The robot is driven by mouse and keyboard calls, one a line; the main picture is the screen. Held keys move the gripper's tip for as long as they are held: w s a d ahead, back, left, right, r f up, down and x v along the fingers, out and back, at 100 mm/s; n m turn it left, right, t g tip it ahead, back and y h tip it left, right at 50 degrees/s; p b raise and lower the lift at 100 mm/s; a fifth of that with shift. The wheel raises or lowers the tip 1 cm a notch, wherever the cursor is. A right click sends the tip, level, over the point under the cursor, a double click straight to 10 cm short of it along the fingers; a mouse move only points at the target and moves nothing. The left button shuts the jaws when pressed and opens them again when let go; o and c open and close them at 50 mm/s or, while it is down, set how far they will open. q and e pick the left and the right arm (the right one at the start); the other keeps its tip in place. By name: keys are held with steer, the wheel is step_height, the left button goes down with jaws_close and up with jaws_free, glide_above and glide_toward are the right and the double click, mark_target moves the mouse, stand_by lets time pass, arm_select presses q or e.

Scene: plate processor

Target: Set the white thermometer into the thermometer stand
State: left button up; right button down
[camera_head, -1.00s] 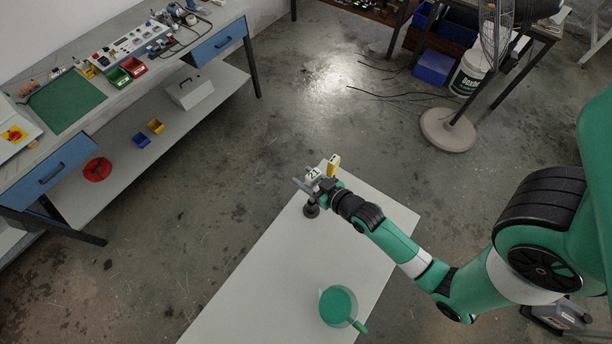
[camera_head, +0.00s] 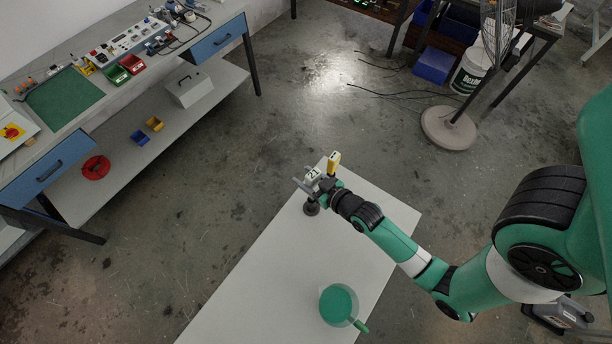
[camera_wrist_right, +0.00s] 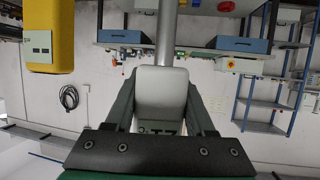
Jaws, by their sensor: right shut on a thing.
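The white thermometer (camera_head: 313,175) is held in my right gripper (camera_head: 321,185), over the far end of the pale table. In the right wrist view, the fingers (camera_wrist_right: 162,100) close on both sides of the white body (camera_wrist_right: 160,88), and a grey metal rod shows above it. A dark round base (camera_head: 311,209), which looks like the thermometer stand, is on the table just below the gripper. The gripper hides most of the stand, and I cannot tell whether the thermometer touches it. My left gripper is not in view.
A yellow device (camera_head: 333,161) is close beside the white thermometer; it also shows in the right wrist view (camera_wrist_right: 50,35). A green round container with a handle (camera_head: 338,304) is on the near part of the table (camera_head: 265,270). The table between is clear.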

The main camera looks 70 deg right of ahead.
steer(key=shift+f+b, duration=1.6)
steer(key=shift+f, duration=0.4)
step_height(320, 180, down, 2)
steer(key=shift+f+b, duration=0.1)
steer(key=shift+b, duration=0.8)
jaws_free()
